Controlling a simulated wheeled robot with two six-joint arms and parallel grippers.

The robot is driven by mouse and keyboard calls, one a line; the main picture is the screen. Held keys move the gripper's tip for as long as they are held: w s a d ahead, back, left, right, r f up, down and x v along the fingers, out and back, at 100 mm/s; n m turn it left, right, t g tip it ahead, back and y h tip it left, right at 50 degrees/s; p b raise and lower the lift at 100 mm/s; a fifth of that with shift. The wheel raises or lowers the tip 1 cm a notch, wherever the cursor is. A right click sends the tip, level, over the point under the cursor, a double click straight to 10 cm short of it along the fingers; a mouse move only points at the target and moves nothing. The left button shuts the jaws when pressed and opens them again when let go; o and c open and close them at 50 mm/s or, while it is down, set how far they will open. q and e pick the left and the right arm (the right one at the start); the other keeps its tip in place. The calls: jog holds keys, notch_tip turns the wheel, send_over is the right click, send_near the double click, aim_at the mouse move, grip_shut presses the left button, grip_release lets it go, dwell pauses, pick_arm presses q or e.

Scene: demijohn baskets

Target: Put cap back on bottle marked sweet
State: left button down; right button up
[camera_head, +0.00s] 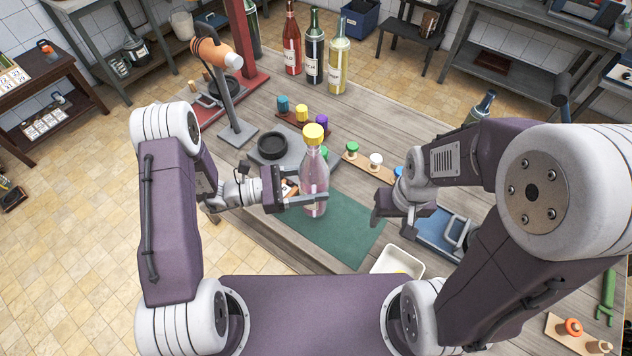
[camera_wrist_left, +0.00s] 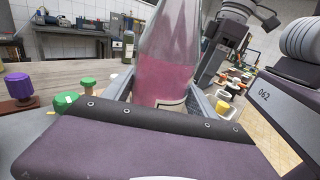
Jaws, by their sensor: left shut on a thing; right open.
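My left gripper (camera_head: 318,186) is shut on a clear bottle with pink liquid (camera_head: 314,178) and holds it upright over the green mat; whether its base touches the mat is unclear. A yellow cap (camera_head: 314,132) appears to sit on the bottle's top. The bottle's lower body also shows between the fingers in the left wrist view (camera_wrist_left: 168,65), with its top out of frame. A label edge shows there, but I cannot read any marking. My right gripper (camera_head: 396,216) is open and empty, to the right of the bottle, above the table.
Teal, yellow and purple stoppers (camera_head: 302,113) stand on a strip behind. A wooden strip (camera_head: 362,163) with green, white and blue stoppers lies right. A black ring (camera_head: 272,146) is left of the bottle, a white tray (camera_head: 397,263) in front. Three bottles (camera_head: 314,50) stand at the back.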

aim_at(314, 191)
pick_arm(q)
jog(key=shift+f, duration=1.95)
jog(key=shift+f, duration=0.15)
jog(key=shift+c, duration=1.3)
grip_release()
